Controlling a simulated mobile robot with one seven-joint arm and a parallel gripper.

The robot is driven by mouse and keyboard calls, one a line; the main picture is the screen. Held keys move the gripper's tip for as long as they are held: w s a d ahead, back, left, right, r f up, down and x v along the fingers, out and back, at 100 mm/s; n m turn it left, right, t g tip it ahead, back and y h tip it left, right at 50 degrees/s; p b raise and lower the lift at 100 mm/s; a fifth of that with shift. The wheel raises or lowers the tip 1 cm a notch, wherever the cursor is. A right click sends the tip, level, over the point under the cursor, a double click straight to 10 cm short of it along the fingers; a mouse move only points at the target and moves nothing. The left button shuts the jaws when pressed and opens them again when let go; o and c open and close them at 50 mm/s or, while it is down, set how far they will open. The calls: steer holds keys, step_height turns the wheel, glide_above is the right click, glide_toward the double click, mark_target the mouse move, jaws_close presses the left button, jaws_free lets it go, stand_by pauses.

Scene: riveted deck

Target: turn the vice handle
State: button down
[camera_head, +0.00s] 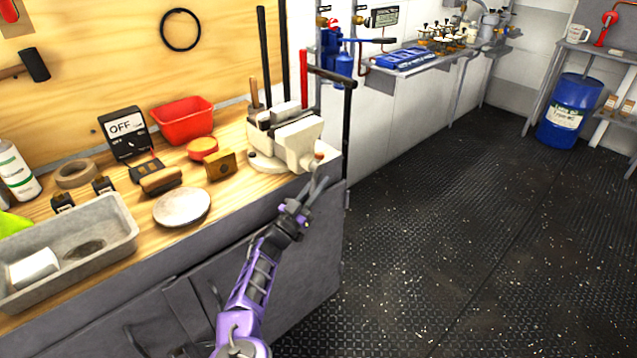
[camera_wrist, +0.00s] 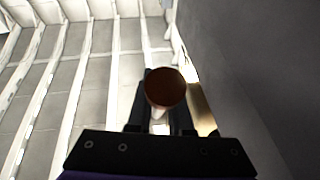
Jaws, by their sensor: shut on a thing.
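A cream-white bench vice (camera_head: 298,140) stands on the right end of the wooden workbench. Its handle shows as a small orange-red knob (camera_head: 318,156) at the front of the vice, just above my fingertips. My gripper (camera_head: 319,184) reaches up to it from below, in front of the bench's right corner. In the wrist view the round brown-red knob of the handle (camera_wrist: 165,88) sits end-on between my two dark fingers (camera_wrist: 162,110), which are shut on the handle. The knob hides most of the bar behind it.
The bench (camera_head: 235,190) carries a grey tray (camera_head: 118,222), a round metal disc (camera_head: 182,207), a red bin (camera_head: 183,120) and small parts left of the vice. Dark upright bars stand behind the vice. The floor (camera_head: 440,240) to the right is clear; a blue drum (camera_head: 568,112) stands far off.

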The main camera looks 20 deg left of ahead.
steer(key=shift+s+a+r, duration=0.1)
steer(key=shift+a+r, duration=0.15)
steer(key=shift+a, duration=0.2)
steer(key=c, duration=0.9)
jaws_free()
steer(key=shift+f, duration=0.1)
steer(key=shift+o, duration=0.3)
steer(key=shift+d, duration=0.1)
steer(key=shift+f, duration=0.1)
steer(key=shift+f, duration=0.1)
steer(key=shift+s+f, duration=0.1)
steer(key=shift+s, duration=0.25)
steer(key=s+a, duration=0.3)
steer(key=s, duration=1)
steer(key=shift+s+f+p, duration=0.35)
steer(key=shift+p, duration=0.1)
